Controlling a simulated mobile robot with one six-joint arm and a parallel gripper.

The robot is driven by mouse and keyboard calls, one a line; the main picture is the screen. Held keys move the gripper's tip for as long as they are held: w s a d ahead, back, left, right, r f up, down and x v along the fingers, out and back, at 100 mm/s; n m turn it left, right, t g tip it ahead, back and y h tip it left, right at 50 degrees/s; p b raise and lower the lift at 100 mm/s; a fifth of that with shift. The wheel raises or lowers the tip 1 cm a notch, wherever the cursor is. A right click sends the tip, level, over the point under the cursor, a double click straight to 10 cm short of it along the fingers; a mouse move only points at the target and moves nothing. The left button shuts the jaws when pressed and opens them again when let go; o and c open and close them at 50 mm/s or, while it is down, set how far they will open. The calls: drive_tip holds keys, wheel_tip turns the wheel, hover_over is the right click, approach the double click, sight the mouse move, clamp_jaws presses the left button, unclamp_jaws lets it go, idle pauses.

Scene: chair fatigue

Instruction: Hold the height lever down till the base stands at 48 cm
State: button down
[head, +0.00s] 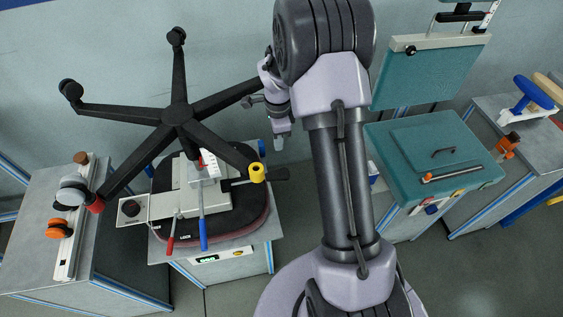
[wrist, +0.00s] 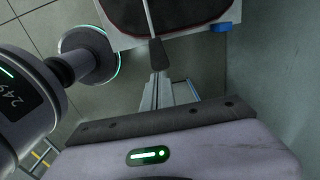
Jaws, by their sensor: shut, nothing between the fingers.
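An upturned chair with a black five-arm star base (head: 177,114) stands on a dark seat (head: 255,217) in the head view. My gripper (head: 279,143) is shut and empty, pointing down just beyond the paddle in the head view. I cannot tell whether it touches the paddle. A red-marked white scale (head: 208,163) stands beside the column; its reading is too small to read.
A blue clamp (head: 262,148) sits near the paddle. A bench (head: 105,265) with casters is at left, and a teal chair-like fixture (head: 425,160) at right.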

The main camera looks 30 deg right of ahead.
sight(279, 173)
wheel_tip(279, 173, down, 14)
drive_tip(key=b, duration=0.5)
drive_tip(key=shift+r, duration=0.15)
